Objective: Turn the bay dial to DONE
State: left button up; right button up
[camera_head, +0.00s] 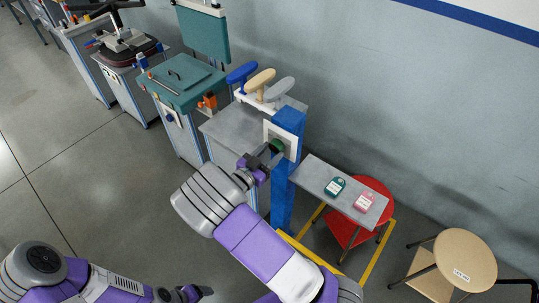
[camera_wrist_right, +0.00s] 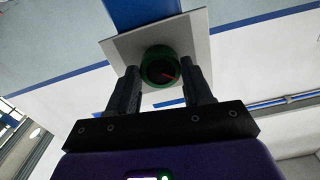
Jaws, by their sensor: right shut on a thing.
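The bay dial (camera_head: 277,146) is a round green knob on a pale square plate, mounted on a blue post (camera_head: 284,190). My right gripper (camera_head: 270,151) is at the dial. In the right wrist view its two dark fingers (camera_wrist_right: 163,78) stand on either side of the dial (camera_wrist_right: 147,56), shut on it. A red pointer mark shows on the dial's dark face. No DONE lettering is readable on the pale plate (camera_wrist_right: 120,46). My left gripper (camera_head: 195,293) is low at the bottom of the head view, away from the dial; its finger opening is unclear.
Workbenches (camera_head: 182,80) line the wall; the left floor is clear.

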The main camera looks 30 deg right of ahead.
jog(key=m+b, duration=0.2)
jog(key=m, duration=0.2)
jog(key=shift+f+m, duration=0.15)
jog(key=shift+m, duration=0.15)
jog(key=m+b, duration=0.3)
jog(key=shift+m, duration=0.3)
jog(key=m+b, duration=0.6)
jog(key=m, duration=0.1)
jog(key=shift+w+b, duration=0.1)
jog(key=shift+b, duration=0.3)
jog(key=shift+m+b, duration=0.65)
jog(key=shift+m, duration=0.35)
jog(key=shift+r+m, duration=0.25)
jog(key=shift+m, duration=0.65)
jog(key=shift+a+r+m+b, duration=0.1)
jog(key=shift+m+b, duration=0.2)
jog(key=shift+m, duration=1.1)
jog(key=o, duration=1)
jog(key=shift+o, duration=0.2)
